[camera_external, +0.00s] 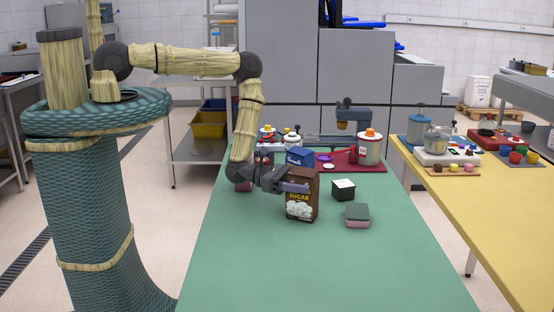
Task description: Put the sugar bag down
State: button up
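The sugar bag (302,202) is a brown upright pack with a white picture and the word SUGAR on its front. It stands at or just above the green table (330,265); I cannot tell whether its base touches the surface. My gripper (291,187) reaches it from the left at its upper part. A finger lies across the front of the bag, so the gripper appears shut on it. The far finger is hidden behind the bag.
Behind are a blue box (299,157), a red tray (374,168) and a jar with an orange lid (370,148). The table's front is clear.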

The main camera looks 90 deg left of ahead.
aim_at(293, 169)
jog(key=shift+o, duration=1.1)
jog(key=shift+r, duration=0.2)
jog(key=shift+s+a+f+b, duration=0.2)
jog(key=shift+s+a+b, duration=0.05)
jog(key=shift+s+b, duration=0.3)
jog(key=shift+s+a+r+b, duration=0.2)
jog(key=shift+s+b, duration=0.1)
jog(key=shift+s, duration=0.15)
jog(key=shift+s+a+r+b, duration=0.1)
jog(key=shift+s+a+b, duration=0.1)
jog(key=shift+s+b, duration=0.15)
notch_tip(293, 169, up, 5)
jog(key=shift+r+b, duration=0.1)
jog(key=shift+b, duration=0.4)
jog(key=shift+d+r, duration=0.1)
jog(key=shift+r, duration=0.7)
